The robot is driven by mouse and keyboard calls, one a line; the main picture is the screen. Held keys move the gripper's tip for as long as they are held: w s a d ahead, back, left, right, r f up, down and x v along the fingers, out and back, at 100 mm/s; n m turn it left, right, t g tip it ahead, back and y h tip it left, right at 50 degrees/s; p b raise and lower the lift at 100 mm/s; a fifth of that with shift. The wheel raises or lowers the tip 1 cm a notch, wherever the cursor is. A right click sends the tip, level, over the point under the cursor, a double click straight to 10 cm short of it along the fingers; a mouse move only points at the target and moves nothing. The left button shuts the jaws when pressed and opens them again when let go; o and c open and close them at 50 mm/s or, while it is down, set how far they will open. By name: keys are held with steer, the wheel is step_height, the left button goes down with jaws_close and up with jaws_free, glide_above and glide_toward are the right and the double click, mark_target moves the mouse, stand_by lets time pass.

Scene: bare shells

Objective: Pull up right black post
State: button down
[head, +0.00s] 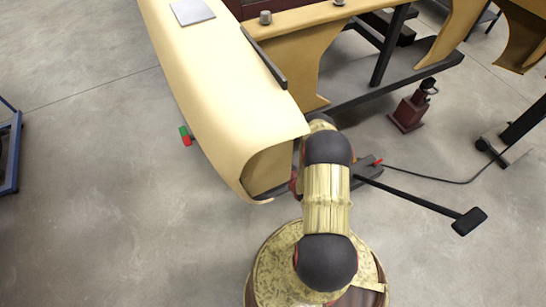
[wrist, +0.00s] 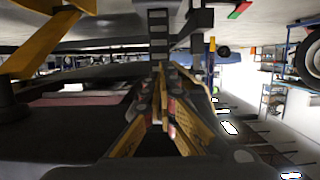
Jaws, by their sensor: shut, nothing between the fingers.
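My arm reaches up the middle of the head view beside the cream shell (head: 225,80). My gripper is hidden there behind my own arm and the shell. In the wrist view my gripper (wrist: 161,75) is shut, its two yellowish fingers meeting at the tips with nothing between them. A dark upright post with light slots (wrist: 158,35) stands just beyond the fingertips; I cannot tell whether they touch it. In the head view a black post (head: 391,45) stands at the right, behind the shell. I cannot tell which one is the right black post.
A long black bar with a pad (head: 468,221) sticks out low at the right. A dark red jack (head: 411,108) stands on the floor. A red and green block (head: 186,136) is at the shell's left side. Grey floor is clear at the left.

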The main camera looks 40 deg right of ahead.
steer(key=s+a+f, duration=0.1)
steer(key=s+a, duration=0.1)
steer(key=s, duration=0.6)
steer(key=shift+s+p, duration=0.3)
steer(key=shift+s, duration=0.1)
steer(key=shift+s+a+f, duration=0.1)
stand_by(0.7)
